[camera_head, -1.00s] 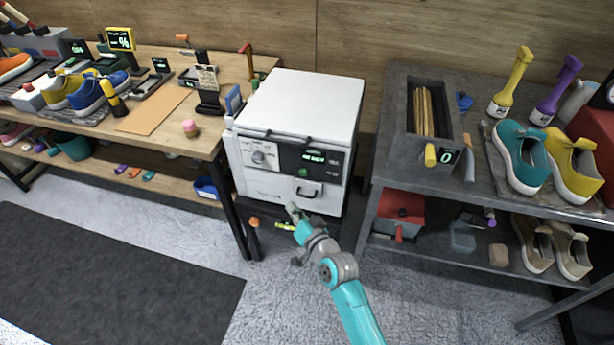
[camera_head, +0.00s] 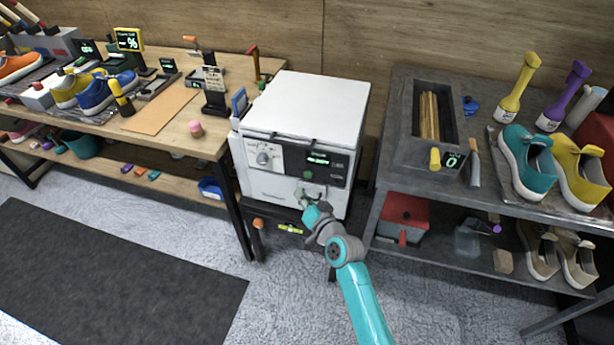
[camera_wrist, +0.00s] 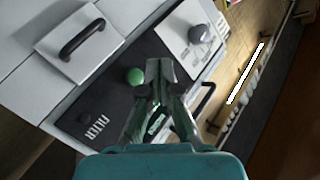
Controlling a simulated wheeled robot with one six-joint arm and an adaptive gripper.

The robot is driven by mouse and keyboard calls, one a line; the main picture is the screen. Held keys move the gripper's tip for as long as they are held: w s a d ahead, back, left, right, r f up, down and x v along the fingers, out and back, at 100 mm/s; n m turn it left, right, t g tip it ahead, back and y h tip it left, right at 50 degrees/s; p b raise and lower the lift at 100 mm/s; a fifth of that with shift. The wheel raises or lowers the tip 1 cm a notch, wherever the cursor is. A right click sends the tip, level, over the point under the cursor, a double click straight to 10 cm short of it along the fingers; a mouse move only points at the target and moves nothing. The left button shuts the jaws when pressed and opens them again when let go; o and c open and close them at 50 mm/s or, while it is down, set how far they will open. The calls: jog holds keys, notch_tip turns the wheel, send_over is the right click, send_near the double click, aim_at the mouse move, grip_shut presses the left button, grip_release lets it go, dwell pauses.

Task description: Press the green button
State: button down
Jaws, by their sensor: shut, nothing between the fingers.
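The green button (camera_head: 307,174) is on the dark front panel of a white machine (camera_head: 305,105), below a small green display (camera_head: 318,160). In the wrist view the round green button (camera_wrist: 135,76) stands out from the black panel, just left of my fingertips. My gripper (camera_wrist: 159,70) is shut and empty, its fingers partly covering the panel and display. In the head view my gripper (camera_head: 301,194) is in front of the machine, just below the button. I cannot tell whether it touches the panel.
A dial (camera_head: 263,158) is left of the button, and a black handle (camera_wrist: 82,40) shows in the wrist view. A wooden table (camera_head: 215,135) stands at left and a grey shelf (camera_head: 480,205) with shoes at right. The floor in front is clear.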

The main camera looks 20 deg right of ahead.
jog(key=shift+w+d, duration=0.6)
jog(key=shift+w, duration=0.25)
jog(key=shift+w+d, duration=0.6)
jog(key=shift+w, duration=0.2)
jog(key=shift+w+d, duration=0.1)
jog(key=shift+w+d, duration=0.15)
jog(key=shift+w, duration=0.1)
jog(key=shift+w+d, duration=0.3)
jog(key=shift+w, duration=0.1)
dwell(1.4)
jog(key=shift+s+a, duration=0.55)
jog(key=shift+s, duration=0.2)
jog(key=shift+s+a, duration=0.75)
jog(key=shift+s, duration=0.3)
jog(key=shift+s+a, duration=0.7)
jog(key=shift+s, duration=0.3)
